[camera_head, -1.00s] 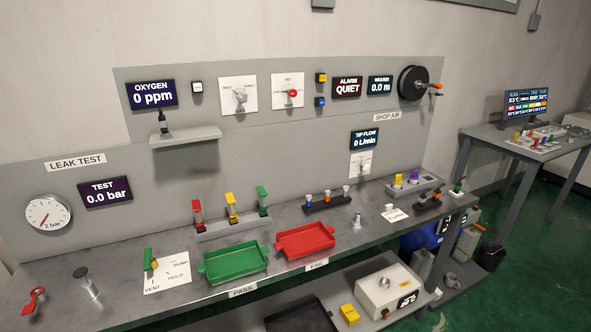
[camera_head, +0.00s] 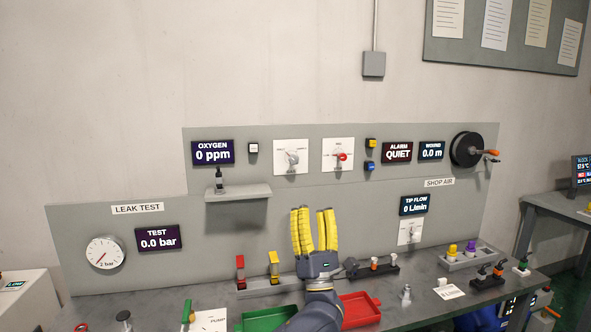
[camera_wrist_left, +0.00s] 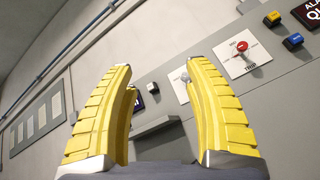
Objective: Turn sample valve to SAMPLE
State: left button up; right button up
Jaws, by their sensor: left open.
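A grey knob (camera_head: 291,158) sits on a white plate (camera_head: 283,171) on the grey back panel; its small lettering is too blurred to read, so I cannot confirm it is the sample valve. In the left wrist view the knob (camera_wrist_left: 185,78) is partly hidden by the right-hand finger. A second white plate with a red knob (camera_head: 341,156) is to its right. In the left wrist view this red knob (camera_wrist_left: 242,46) has the word TRIP below it. My left gripper (camera_head: 314,210) is open and empty, yellow fingers pointing up, below both plates in the picture and apart from the knobs. My right gripper is not in view.
A small shelf (camera_head: 238,196) with a probe stands out from the panel, left of my fingers. Red and green trays (camera_head: 262,319) lie on the bench under my left arm. A cable reel (camera_head: 466,149) is at the panel's right.

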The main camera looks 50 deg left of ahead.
aim_at(294, 162)
pick_arm(q)
jog(key=w+a+r+n+g+h, duration=0.1)
jog(key=w+a+r+n+g, duration=0.1)
jog(key=w+a, duration=0.2)
jog(key=w+a+r+n+g+h, duration=0.1)
jog(key=w+a+r+n+h, duration=0.1)
jog(key=a, duration=0.8)
jog(key=w+a+r+n+g+h, duration=0.1)
jog(key=w+a+r+n+g, duration=0.1)
jog(key=a, duration=0.5)
jog(key=shift+w+r+n+g, duration=0.15)
jog(key=shift+w+r+n, duration=0.35)
jog(key=shift+w, duration=0.4)
jog(key=shift+w+r+n+g, duration=0.15)
jog(key=shift+w+r+n, duration=0.15)
jog(key=shift+w+r, duration=0.5)
jog(key=shift+o, duration=0.2)
jog(key=shift+w+f, duration=0.1)
jog(key=shift+f, duration=0.05)
grip_shut()
